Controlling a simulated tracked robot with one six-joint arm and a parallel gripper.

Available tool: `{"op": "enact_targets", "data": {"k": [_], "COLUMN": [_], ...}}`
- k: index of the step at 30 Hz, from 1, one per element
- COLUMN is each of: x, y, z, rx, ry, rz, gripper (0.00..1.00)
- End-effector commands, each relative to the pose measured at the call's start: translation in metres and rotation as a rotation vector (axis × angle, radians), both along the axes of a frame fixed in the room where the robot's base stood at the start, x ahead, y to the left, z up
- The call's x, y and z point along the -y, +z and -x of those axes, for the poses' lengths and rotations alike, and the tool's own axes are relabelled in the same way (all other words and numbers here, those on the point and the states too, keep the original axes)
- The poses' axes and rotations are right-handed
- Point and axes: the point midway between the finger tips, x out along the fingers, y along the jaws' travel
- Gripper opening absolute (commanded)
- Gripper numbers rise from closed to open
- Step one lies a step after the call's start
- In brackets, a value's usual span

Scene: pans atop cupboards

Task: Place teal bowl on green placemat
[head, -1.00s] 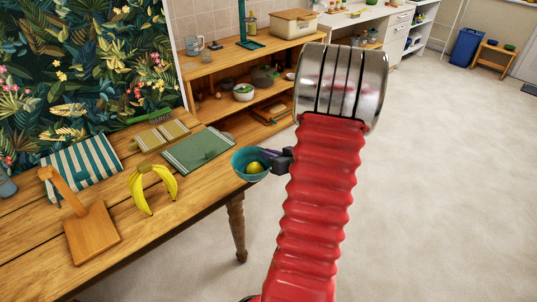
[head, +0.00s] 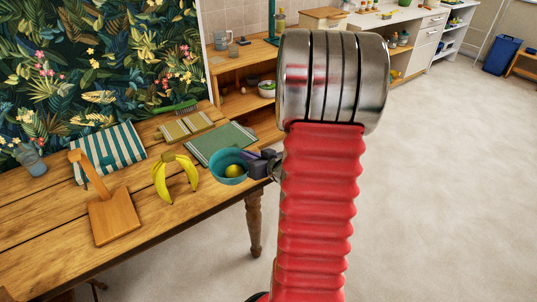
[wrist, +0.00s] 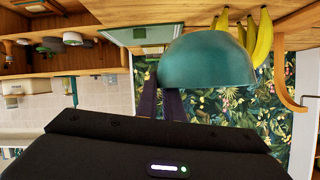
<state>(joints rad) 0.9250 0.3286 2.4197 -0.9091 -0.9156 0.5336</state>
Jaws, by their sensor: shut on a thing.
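My gripper is shut on the bowl's right side in the head view. The bowl also shows in the wrist view (wrist: 207,62), where the picture is upside down. The green placemat (head: 222,143) lies on the wooden table, just behind the bowl in the head view; the bowl hides its near corner. The placemat also shows in the wrist view (wrist: 118,36). I cannot tell the bowl's exact height over the table edge.
A wooden shelf unit (head: 235,75) stands behind. Open floor lies right.

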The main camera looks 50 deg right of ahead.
Motion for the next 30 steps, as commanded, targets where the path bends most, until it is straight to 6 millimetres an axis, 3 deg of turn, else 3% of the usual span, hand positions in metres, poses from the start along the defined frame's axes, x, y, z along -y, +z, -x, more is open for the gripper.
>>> {"op": "enact_targets", "data": {"k": [6, 30], "x": [-0.047, -0.193], "y": [0.009, 0.034], "z": [-0.028, -0.114], "rx": [0.003, 0.002], "ry": [0.037, 0.141], "rz": [0.002, 0.0], "gripper": [0.0, 0.0]}}
